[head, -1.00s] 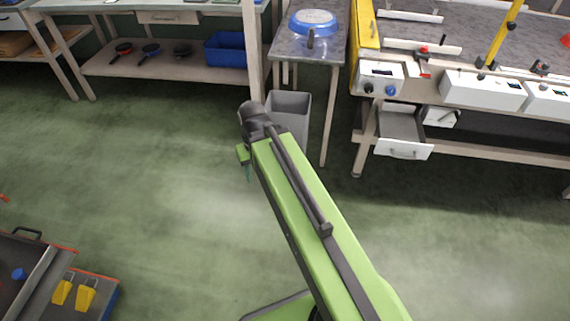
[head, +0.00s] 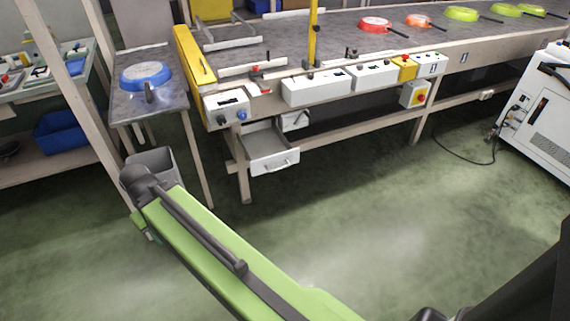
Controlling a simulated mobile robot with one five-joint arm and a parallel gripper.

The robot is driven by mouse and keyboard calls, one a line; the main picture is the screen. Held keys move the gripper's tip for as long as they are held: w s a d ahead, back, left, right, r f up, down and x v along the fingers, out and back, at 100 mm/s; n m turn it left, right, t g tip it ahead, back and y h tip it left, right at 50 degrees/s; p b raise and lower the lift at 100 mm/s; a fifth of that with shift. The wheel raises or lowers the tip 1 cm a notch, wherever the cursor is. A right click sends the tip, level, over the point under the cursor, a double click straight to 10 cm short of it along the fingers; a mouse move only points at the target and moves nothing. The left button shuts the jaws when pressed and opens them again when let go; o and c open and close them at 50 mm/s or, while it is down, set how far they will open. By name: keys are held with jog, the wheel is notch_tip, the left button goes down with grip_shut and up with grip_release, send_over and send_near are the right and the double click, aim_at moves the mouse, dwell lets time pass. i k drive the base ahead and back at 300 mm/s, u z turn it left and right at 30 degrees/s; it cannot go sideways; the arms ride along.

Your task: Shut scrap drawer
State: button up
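The scrap drawer (head: 275,162) hangs under the near-left end of the conveyor bench. It is pulled out, with its grey inside showing and a handle on its white front. My arm reaches in from the bottom of the picture toward the left. My gripper (head: 143,226) is at the arm's far end, left of the drawer and well apart from it. The gripper is mostly hidden behind the arm's end, so I cannot see its fingers clearly.
A grey bin (head: 158,160) stands behind my arm's end, beside a small table (head: 172,105) bearing a blue pan (head: 146,76). A bench leg (head: 243,184) stands left of the drawer. The green floor in front of the drawer is clear. A white machine (head: 540,115) stands at right.

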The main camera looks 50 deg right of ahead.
aim_at(266, 146)
jog(key=u, duration=0.05)
jog(key=k, duration=1.15)
jog(key=u, duration=0.55)
jog(key=i, duration=1)
jog(key=u, duration=0.05)
